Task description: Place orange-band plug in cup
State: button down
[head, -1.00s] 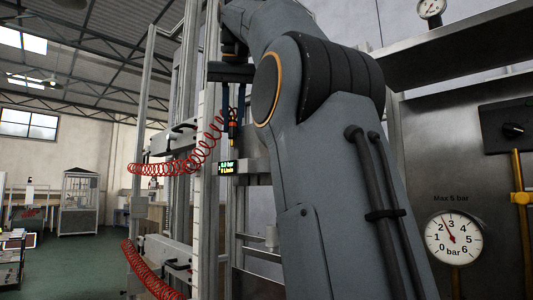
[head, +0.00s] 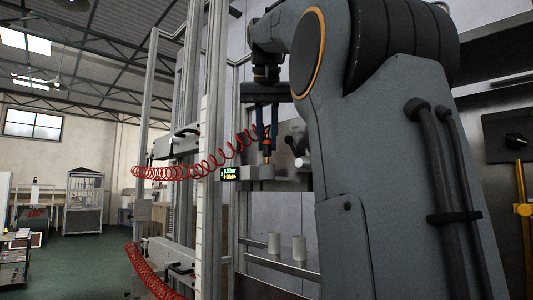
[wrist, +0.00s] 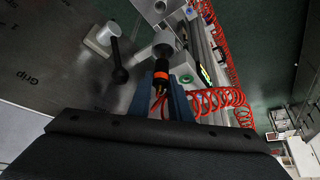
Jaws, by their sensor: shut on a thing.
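The orange-band plug (head: 266,138) is held upright between the two fingers of my gripper (head: 267,130), which is shut on it. In the wrist view the plug's orange band (wrist: 161,75) shows between the fingers, with a dark tip beyond it. A red coiled hose (head: 200,171) runs to the plug. A grey round cup-like holder (head: 262,172) on a bracket is just below the plug's tip; it also shows in the wrist view (wrist: 165,40). Whether the tip touches or enters it I cannot tell.
A small lit display (head: 231,173) sits left of the holder. A black-knobbed lever (head: 289,140) stands close on the right. Aluminium posts (head: 212,120) rise at the left, and a second red hose (head: 150,275) hangs low.

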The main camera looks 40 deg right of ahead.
aim_at(267, 142)
jog(key=shift+f, duration=1.65)
jog(key=c, duration=1.6)
grip_release()
jog(key=shift+f, duration=0.15)
jog(key=shift+c, duration=0.2)
jog(key=shift+r, duration=0.25)
jog(key=v, duration=1.2)
